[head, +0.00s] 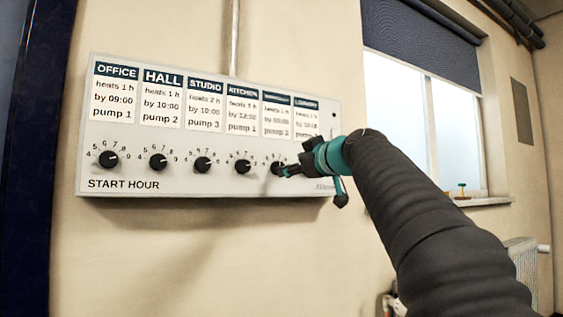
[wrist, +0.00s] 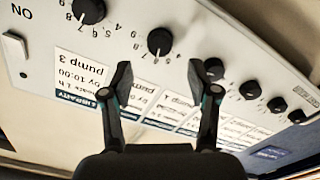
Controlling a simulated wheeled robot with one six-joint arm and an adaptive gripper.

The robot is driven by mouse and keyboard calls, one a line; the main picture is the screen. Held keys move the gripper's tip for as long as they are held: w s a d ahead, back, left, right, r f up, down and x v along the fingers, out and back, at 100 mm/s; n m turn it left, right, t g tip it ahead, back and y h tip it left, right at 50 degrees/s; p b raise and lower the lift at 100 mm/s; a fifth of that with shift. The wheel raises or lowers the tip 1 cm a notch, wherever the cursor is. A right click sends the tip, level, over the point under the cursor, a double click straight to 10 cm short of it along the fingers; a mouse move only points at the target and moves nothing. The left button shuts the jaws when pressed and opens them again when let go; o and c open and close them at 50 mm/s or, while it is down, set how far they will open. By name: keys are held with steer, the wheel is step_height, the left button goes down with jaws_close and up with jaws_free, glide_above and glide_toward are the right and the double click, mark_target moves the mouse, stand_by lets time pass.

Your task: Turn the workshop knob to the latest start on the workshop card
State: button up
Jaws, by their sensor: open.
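The workshop knob (head: 277,168) is the fifth black dial on the white panel, below the workshop card (head: 277,117), whose small print is blurred. In the wrist view, which is upside down, the workshop knob (wrist: 159,42) sits just beyond and between the fingertips, with a printed hour scale around it; a short light pointer mark on it is hard to read. My gripper (head: 285,170) is at this knob in the head view and partly hides it. My gripper (wrist: 158,75) is open in the wrist view, with nothing between its fingers.
The panel (head: 150,185) is fixed to the wall, with other knobs close on both sides; the library knob (wrist: 88,10) is nearest in the wrist view. A window (head: 410,105) and a radiator (head: 523,262) are to the right.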

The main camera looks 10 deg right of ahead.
steer(key=p+x, duration=0.1)
steer(key=x, duration=0.4)
steer(key=shift+w+a+p, duration=0.1)
steer(key=shift+w+p, duration=0.2)
steer(key=shift+w, duration=0.05)
jaws_close()
